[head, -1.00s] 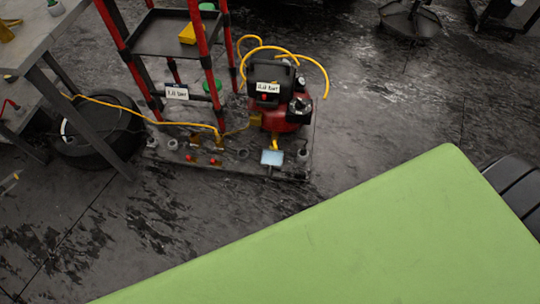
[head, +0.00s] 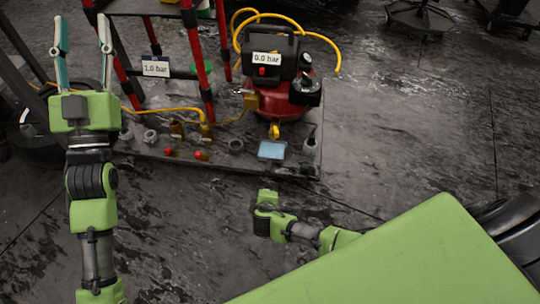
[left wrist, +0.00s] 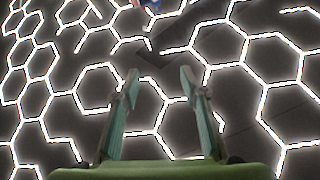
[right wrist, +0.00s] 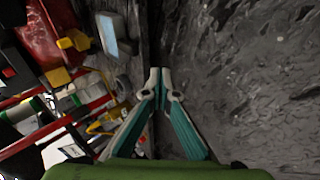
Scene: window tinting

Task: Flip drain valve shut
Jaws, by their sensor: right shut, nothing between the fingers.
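The red compressor (head: 287,100) stands on a dark base. A small yellow lever (head: 274,130), which looks like the drain valve, sits low under its tank, just behind a pale blue tray (head: 271,150). In the right wrist view the yellow lever (right wrist: 75,41) is at the upper left, beside the blue tray (right wrist: 113,35). I cannot tell its exact handle angle. My right gripper (right wrist: 160,74) is shut and empty, apart from the lever; its fingers are hard to see in the head view. My left gripper (head: 81,22) is raised, open and empty at the left.
Yellow fittings (head: 177,130) and red knobs (head: 198,155) sit along the base left of the tray.

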